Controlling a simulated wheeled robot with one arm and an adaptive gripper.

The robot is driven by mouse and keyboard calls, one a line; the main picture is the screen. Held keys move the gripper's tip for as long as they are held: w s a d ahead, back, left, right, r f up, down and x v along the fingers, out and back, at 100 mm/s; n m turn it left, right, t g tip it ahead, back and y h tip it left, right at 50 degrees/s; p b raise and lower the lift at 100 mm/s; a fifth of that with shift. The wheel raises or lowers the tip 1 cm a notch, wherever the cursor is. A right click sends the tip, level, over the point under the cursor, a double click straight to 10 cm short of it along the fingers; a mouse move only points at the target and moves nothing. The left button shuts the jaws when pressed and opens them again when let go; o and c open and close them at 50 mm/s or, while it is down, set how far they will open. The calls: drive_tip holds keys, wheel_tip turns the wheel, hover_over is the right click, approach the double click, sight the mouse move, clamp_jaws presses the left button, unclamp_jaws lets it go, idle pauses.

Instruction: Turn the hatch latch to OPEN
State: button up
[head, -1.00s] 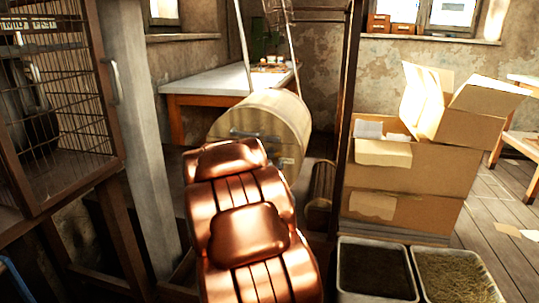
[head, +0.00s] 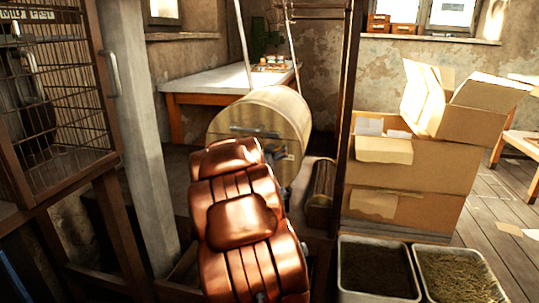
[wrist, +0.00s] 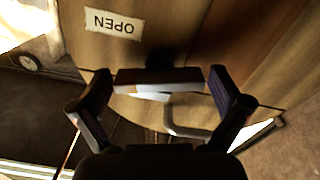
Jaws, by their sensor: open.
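The hatch is on a wooden drum (head: 270,115), partly hidden by my copper arm in the head view. A paper label reading OPEN (wrist: 112,24), upside down in the wrist view, sits on its wood. A pale grey bar on a dark mount, seemingly the latch (wrist: 160,82), lies crosswise in the wrist view. My gripper (wrist: 160,90) is open, with one finger near each end of this bar. I cannot tell whether the fingers touch it. In the head view the fingers are hidden behind my arm.
A curved metal handle (wrist: 185,132) is just below the bar. Cardboard boxes (head: 410,185) and two trays (head: 375,268) stand to the right. A wire cage (head: 55,100) and a grey post (head: 140,130) are on the left. A white-topped table (head: 210,80) stands behind.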

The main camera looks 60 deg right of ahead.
drive_tip(key=shift+w+d+r, duration=0.1)
drive_tip(key=shift+d, duration=0.1)
drive_tip(key=shift+c, duration=0.4)
drive_tip(key=c, duration=0.8)
drive_tip(key=shift+a+r+m+p, duration=0.1)
drive_tip(key=shift+m+p, duration=0.4)
drive_tip(key=shift+p, duration=0.35)
drive_tip(key=shift+m+p, duration=0.75)
drive_tip(key=shift+m, duration=0.55)
drive_tip(key=o, duration=0.9)
